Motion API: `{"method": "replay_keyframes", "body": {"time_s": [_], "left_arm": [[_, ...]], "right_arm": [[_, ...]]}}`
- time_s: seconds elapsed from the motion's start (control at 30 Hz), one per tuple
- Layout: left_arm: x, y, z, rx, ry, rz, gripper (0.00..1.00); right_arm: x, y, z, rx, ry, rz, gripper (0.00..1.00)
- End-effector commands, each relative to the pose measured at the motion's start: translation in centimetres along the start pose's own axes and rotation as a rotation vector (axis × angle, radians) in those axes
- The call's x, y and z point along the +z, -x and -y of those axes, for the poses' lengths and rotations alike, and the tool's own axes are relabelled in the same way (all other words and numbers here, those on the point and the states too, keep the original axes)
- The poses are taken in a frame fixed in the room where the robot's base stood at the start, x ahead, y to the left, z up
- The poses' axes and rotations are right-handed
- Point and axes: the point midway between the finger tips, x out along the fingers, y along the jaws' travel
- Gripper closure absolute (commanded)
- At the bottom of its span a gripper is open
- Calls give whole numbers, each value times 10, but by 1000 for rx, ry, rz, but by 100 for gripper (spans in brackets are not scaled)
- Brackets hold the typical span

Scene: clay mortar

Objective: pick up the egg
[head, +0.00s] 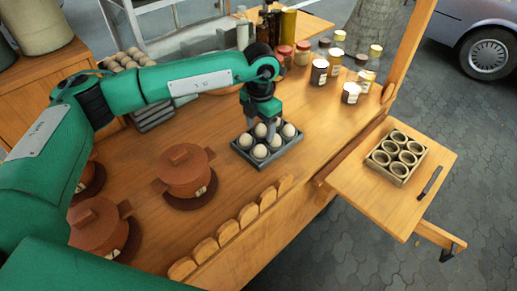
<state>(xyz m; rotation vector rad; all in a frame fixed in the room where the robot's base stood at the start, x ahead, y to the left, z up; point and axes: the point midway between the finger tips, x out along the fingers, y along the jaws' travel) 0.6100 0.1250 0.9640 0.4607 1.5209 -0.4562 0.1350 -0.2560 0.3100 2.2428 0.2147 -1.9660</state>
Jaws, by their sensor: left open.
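Several white eggs (260,151) sit in a dark grey tray (262,168) on the wooden counter. My left gripper (262,130) points down over the back part of the tray, with its fingers among or just above the eggs there. Its jaws are open. The fingers partly hide the eggs behind them, and I cannot tell whether they touch one. My right gripper is not in view.
Several jars (319,73) and bottles stand at the back right. A wooden side shelf (360,182) at right holds a crate (398,157) of round cups. More eggs (124,60) are stacked at the back left.

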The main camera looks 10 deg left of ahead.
Motion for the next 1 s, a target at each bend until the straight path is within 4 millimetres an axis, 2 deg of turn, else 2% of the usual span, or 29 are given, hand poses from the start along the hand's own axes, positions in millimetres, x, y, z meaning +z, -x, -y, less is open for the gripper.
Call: {"method": "replay_keyframes", "body": {"time_s": [0.1, 0.37, 0.53, 0.7, 0.93, 1.0], "left_arm": [[0, -20, 0, -1, 1, -3, 38], [-1, -39, 1, -1, -1, -2, 38], [-2, -64, 4, -1, 0, -4, 38], [-1, -83, 4, -2, 0, -1, 38], [-2, -87, 4, -2, 0, -1, 38], [-2, -88, 4, -2, -1, -2, 46]], "right_arm": [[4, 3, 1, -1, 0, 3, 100], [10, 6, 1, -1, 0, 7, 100], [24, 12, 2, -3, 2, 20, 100], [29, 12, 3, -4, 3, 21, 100], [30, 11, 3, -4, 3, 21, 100], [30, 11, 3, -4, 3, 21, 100]]}}
